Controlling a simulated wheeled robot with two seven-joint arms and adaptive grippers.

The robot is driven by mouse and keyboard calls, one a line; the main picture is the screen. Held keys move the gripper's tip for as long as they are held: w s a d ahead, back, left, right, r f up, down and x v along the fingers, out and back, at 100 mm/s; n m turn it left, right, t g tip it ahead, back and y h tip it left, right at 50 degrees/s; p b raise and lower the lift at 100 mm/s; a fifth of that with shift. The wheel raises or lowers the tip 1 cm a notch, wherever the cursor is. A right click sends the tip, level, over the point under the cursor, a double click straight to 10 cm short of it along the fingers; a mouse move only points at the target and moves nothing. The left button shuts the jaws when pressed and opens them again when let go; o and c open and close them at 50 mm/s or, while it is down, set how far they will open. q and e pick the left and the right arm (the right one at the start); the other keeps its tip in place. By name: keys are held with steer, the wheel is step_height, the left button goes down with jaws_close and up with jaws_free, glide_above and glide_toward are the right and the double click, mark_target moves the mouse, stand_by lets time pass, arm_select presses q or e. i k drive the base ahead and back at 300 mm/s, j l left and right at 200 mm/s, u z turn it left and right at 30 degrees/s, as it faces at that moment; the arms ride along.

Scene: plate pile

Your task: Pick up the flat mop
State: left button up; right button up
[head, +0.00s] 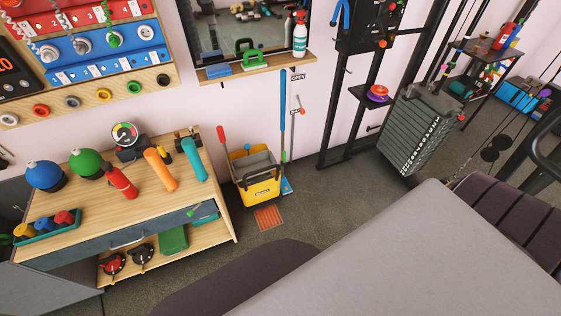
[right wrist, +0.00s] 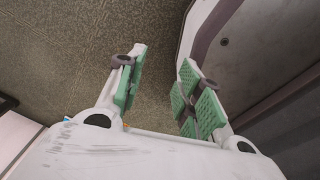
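A mop with a long blue handle (head: 283,100) leans upright against the pink wall in the head view, just right of a yellow bucket (head: 262,188). Its small flat blue head (head: 287,187) rests on the floor, partly hidden behind the bucket. A thin grey pole stands close beside the handle. My right gripper (right wrist: 163,62) is open and empty in the right wrist view, with its green-padded fingers apart over the floor. The mop does not show in that view. Neither gripper shows in the head view.
A wooden workbench (head: 140,200) with bottles and balls stands left of the bucket. An orange floor grate (head: 268,217) lies before it. A black rack with weight plates (head: 420,130) stands to the right. A large grey surface (head: 400,260) fills the lower right. Floor between is partly clear.

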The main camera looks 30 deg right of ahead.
mark_target(285, 188)
steer(key=i+j+z, duration=0.2)
steer(key=i, duration=0.25)
steer(key=i+j+z, duration=0.2)
steer(key=i, duration=0.25)
steer(key=j, duration=0.1)
